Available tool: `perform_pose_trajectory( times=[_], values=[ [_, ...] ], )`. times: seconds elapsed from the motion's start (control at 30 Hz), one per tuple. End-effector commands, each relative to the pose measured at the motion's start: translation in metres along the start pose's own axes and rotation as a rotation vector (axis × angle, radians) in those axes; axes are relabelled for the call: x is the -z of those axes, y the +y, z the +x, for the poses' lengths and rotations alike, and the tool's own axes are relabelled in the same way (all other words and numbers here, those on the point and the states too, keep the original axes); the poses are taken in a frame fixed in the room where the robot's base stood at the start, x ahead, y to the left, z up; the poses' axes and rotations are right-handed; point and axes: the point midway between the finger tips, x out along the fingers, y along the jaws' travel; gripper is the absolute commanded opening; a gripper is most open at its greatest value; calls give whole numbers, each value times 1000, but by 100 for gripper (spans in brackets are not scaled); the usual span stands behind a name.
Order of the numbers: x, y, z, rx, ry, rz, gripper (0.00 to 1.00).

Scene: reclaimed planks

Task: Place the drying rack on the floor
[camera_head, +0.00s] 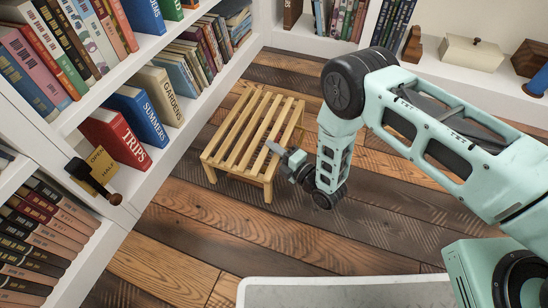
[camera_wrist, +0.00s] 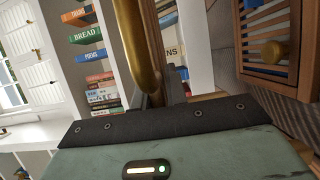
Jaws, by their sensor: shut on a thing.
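The drying rack (camera_head: 254,129) is a light wooden frame of parallel slats on short legs. In the head view it is upright, with its legs down, over the plank floor (camera_head: 196,222) beside the bookcase. I cannot tell whether every leg touches the floor. My gripper (camera_head: 277,151) is at the rack's right edge, shut on it; the exact contact is small and partly hidden. In the wrist view my gripper's dark fingers (camera_wrist: 163,97) show beside a golden-brown bar (camera_wrist: 142,48), which crosses close to the camera.
A white bookcase (camera_head: 167,140) full of books runs along the left. Shelves with a cream box (camera_head: 471,53) stand at the back. A grey tray-like surface (camera_head: 340,293) is at the bottom. Bare floor lies in front of and right of the rack.

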Motion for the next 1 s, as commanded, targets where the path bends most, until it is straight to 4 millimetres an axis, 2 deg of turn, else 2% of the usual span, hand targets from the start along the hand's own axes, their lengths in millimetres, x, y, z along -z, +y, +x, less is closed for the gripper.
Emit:
perform_pose_trajectory(
  times=[0.03, 0.17, 0.57, 0.6, 0.67, 1.0],
  values=[
    [0, -11, 0, -3, -1, 0, 0],
    [0, -26, 0, -4, -1, 1, 0],
    [0, -28, 0, -4, 0, 0, 0],
    [0, -29, 0, 2, 0, 1, 20],
    [0, -29, 0, 2, 0, 1, 36],
    [0, -25, 0, 2, -1, 1, 36]
  ],
)
